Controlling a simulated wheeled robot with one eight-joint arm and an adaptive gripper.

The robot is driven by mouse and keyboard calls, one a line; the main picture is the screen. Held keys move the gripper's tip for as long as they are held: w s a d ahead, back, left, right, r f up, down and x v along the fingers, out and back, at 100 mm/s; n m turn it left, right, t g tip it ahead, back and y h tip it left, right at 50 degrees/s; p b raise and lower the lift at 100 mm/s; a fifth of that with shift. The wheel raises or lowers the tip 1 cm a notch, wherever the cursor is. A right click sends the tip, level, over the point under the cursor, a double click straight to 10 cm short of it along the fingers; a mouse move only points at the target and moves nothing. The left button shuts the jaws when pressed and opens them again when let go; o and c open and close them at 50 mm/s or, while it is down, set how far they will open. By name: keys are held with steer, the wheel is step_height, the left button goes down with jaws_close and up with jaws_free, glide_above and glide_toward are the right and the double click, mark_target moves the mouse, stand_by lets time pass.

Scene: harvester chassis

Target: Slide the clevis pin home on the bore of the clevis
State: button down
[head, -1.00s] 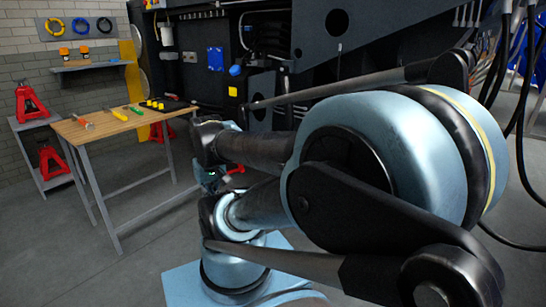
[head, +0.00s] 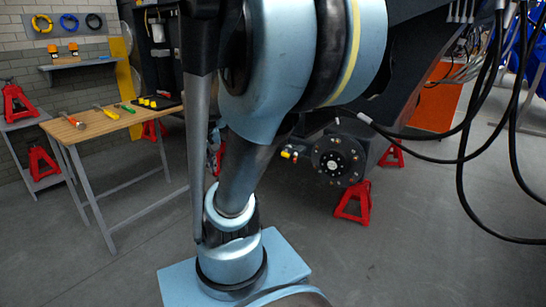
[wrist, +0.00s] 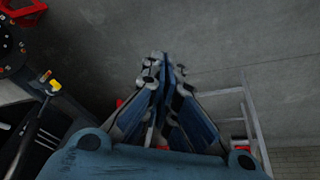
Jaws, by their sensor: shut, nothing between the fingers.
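My gripper (wrist: 166,70) is in the wrist view, its two blue-grey fingers shut together with nothing between them. Bare floor lies beyond the fingertips. A small yellow-tipped part (wrist: 54,86) sticks out near a dark round hub at the left of the wrist view, well apart from the fingers. It also shows in the head view (head: 287,154), just left of the hub. I cannot tell whether this is the clevis pin, and I cannot make out the clevis or its bore. My arm hides my gripper in the head view.
A wooden workbench (head: 112,122) with tools stands at left. The dark hub (head: 338,160) sits under the chassis, with a red jack stand (head: 353,202) below it. Black hoses (head: 464,165) hang at right. The floor in front is clear.

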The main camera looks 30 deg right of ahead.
steer(key=w+d+r+m+t+h, duration=0.1)
steer(key=w+d+m, duration=0.1)
steer(key=w+d, duration=0.55)
steer(key=w+d+r+m+h, duration=0.15)
steer(key=w+d, duration=0.25)
steer(key=w, duration=0.7)
steer(key=w+d+f+m+h, duration=0.1)
steer(key=w+d+f+m, duration=0.1)
steer(key=w+d, duration=0.5)
steer(key=w+d+f+m+h, duration=0.1)
steer(key=w+d+f+h, duration=0.15)
steer(key=w+d, duration=0.4)
steer(key=w+d+f+m+h, duration=0.1)
steer(key=w+d+f, duration=0.3)
steer(key=d+f, duration=0.5)
steer(key=w+d+f+m+h, duration=0.1)
steer(key=w+d+f, duration=0.3)
steer(key=d+f, duration=0.6)
steer(key=w+d+f+m+t+h, duration=0.1)
steer(key=w+d+f+m, duration=0.2)
steer(key=d+f, duration=0.6)
steer(key=shift+w+d+f+h, duration=0.3)
steer(key=shift+w+d, duration=0.55)
steer(key=shift+d, duration=0.25)
steer(key=shift+d, duration=0.25)
